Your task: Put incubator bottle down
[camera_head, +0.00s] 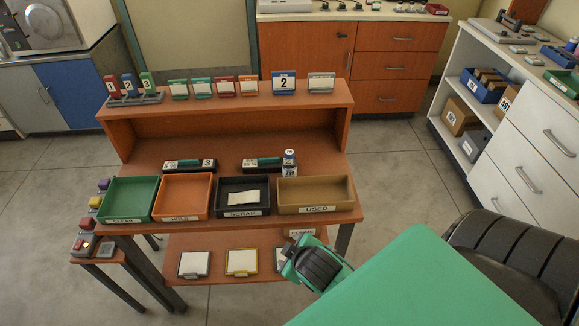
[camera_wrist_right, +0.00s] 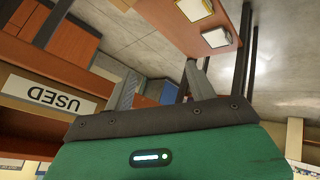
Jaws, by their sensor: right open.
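My right gripper (camera_head: 306,266) is in front of the desk, below and clear of the USED tray, apart from the bottle. It is open, with nothing seen in it. The right wrist view shows the USED tray's label (camera_wrist_right: 48,94) upside down, but no bottle. My left gripper is in neither view.
Green CLEAN (camera_head: 131,199), orange HOLD (camera_head: 183,197) and black SCRAP (camera_head: 242,196) trays line the desk front. A lower shelf (camera_head: 215,245) bears several framed pads close to my right gripper. A dark chair (camera_head: 505,260) stands at right. Numbered cards line the upper shelf.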

